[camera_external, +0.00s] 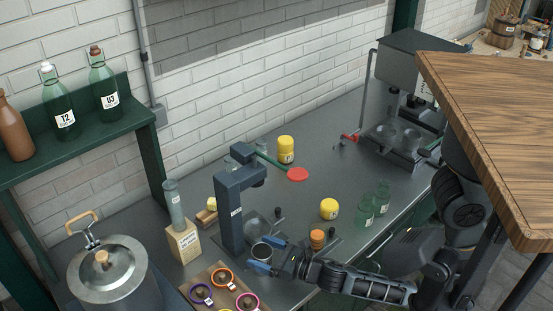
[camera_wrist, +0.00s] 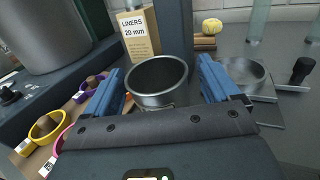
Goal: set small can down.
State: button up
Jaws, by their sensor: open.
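The small can (camera_external: 262,251) is a grey metal cup with an open top. It stands upright at the foot of a dark grey stand, and its inside looks empty. In the wrist view the can (camera_wrist: 157,82) sits between the two blue fingers of my gripper (camera_wrist: 160,72). The fingers are apart, with a gap at the left finger; I cannot tell if the right one touches. In the external view my gripper (camera_external: 267,256) reaches in from the right, low over the counter. The can's base is hidden by the gripper body.
The dark grey stand (camera_external: 231,210) rises just behind the can. A wooden tray (camera_external: 213,275) with coloured rings lies at the front left. A liners box (camera_external: 184,242) and a large metal pot (camera_external: 110,272) stand left.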

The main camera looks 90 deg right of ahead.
jog(key=b+v, duration=0.2)
jog(key=v, duration=0.5)
jog(key=shift+s+a+f, duration=0.1)
jog(key=shift+s+f, duration=0.05)
jog(key=shift+s, duration=0.2)
jog(key=shift+s+a, duration=0.3)
jog(key=shift+s, duration=0.3)
jog(key=shift+a+b, duration=0.2)
jog(key=shift+b, duration=0.1)
jog(key=a+f+b, duration=0.1)
jog(key=s+a+f+m+y, duration=0.1)
jog(key=a, duration=0.1)
jog(key=shift+y+b, duration=0.3)
jog(key=shift+b, duration=0.05)
jog(key=s+a+r+m+y+p, duration=0.1)
jog(key=s+r+m+p, duration=0.2)
jog(key=s+m, duration=0.4)
jog(key=s+a+r+m+g+y+p, duration=0.1)
jog(key=s+a+r+m+y+p, duration=0.1)
jog(key=s+m, duration=0.5)
jog(key=s+a+r+m+y+p, duration=0.1)
jog(key=s+r+m+p, duration=0.3)
jog(key=m, duration=1.1)
jog(key=s+y+p, duration=0.1)
jog(key=s+p, duration=0.1)
jog(key=s, duration=0.2)
jog(key=shift+a+m+g, duration=0.3)
jog(key=shift+m, duration=0.1)
jog(key=shift+r, duration=0.1)
